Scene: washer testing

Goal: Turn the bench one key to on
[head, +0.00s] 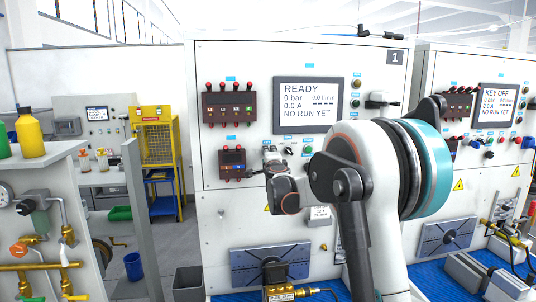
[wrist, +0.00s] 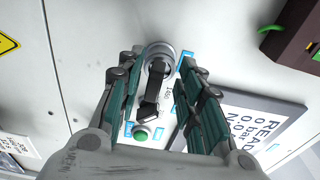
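The bench one key (wrist: 155,82) is a black handle on a round silver switch collar, seen in the wrist view above a green button (wrist: 141,134). My gripper (wrist: 162,60) is open, with one finger on each side of the key. Gaps show between the fingers and the handle, so I see no grip on it. In the head view my gripper (head: 268,153) is at the bench front below the display, and my arm hides part of that panel. The bench one display (head: 308,105) reads READY, 0 bar, 0.0 A, NO RUN YET.
A second bench on the right has a display (head: 498,106) reading KEY OFF. A brown terminal block (head: 229,105) with red knobs is left of the bench one display. A brass fitting (head: 280,293) sits low in front. A yellow cage (head: 156,140) stands behind left.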

